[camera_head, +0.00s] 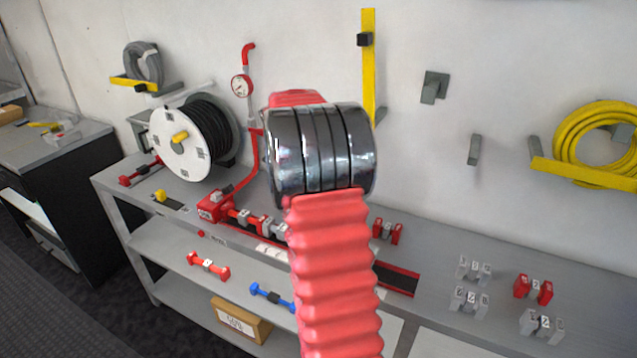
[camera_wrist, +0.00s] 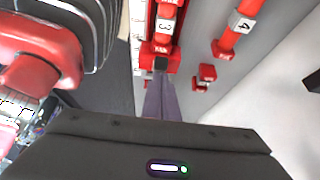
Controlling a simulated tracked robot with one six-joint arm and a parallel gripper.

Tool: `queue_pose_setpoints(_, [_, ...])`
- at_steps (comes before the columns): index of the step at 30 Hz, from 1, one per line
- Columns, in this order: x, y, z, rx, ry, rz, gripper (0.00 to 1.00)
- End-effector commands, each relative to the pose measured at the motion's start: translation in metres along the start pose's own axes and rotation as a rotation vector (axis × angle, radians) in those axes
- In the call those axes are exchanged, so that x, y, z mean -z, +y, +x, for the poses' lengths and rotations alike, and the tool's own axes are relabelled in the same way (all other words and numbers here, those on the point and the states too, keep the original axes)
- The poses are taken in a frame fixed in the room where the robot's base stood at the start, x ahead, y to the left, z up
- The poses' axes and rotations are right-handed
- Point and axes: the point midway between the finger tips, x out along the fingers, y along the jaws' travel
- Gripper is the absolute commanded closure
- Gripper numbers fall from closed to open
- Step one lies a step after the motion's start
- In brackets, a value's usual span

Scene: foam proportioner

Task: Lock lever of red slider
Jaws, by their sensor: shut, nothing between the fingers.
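In the wrist view, a red block (camera_wrist: 158,50) sits at the end of a red part with a white tag marked 3 (camera_wrist: 166,27). It lies beside a pale strip with ruler-like marks, and I take it for the red slider. My gripper (camera_wrist: 160,66) is shut and empty, its dark tips at or very close to the block's near edge; contact cannot be told. A separate lever cannot be made out. In the head view my arm hides the gripper and the middle of the bench.
A red part tagged 4 (camera_wrist: 238,25) and a small red block (camera_wrist: 204,77) lie to the right. The head view shows a hose reel (camera_head: 188,142), a red pipe with a gauge (camera_head: 241,85), and several red and grey fittings on the bench (camera_head: 430,308).

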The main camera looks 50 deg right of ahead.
Motion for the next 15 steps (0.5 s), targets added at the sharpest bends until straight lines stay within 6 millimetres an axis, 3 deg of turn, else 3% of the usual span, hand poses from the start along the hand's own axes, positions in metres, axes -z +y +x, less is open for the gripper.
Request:
queue_pose_setpoints(7, [0.026, -0.001, -0.021, 0.004, 0.001, 0.001, 1.0])
queue_pose_setpoints(15, [0.014, -0.001, -0.061, 0.003, 0.003, 0.001, 1.0])
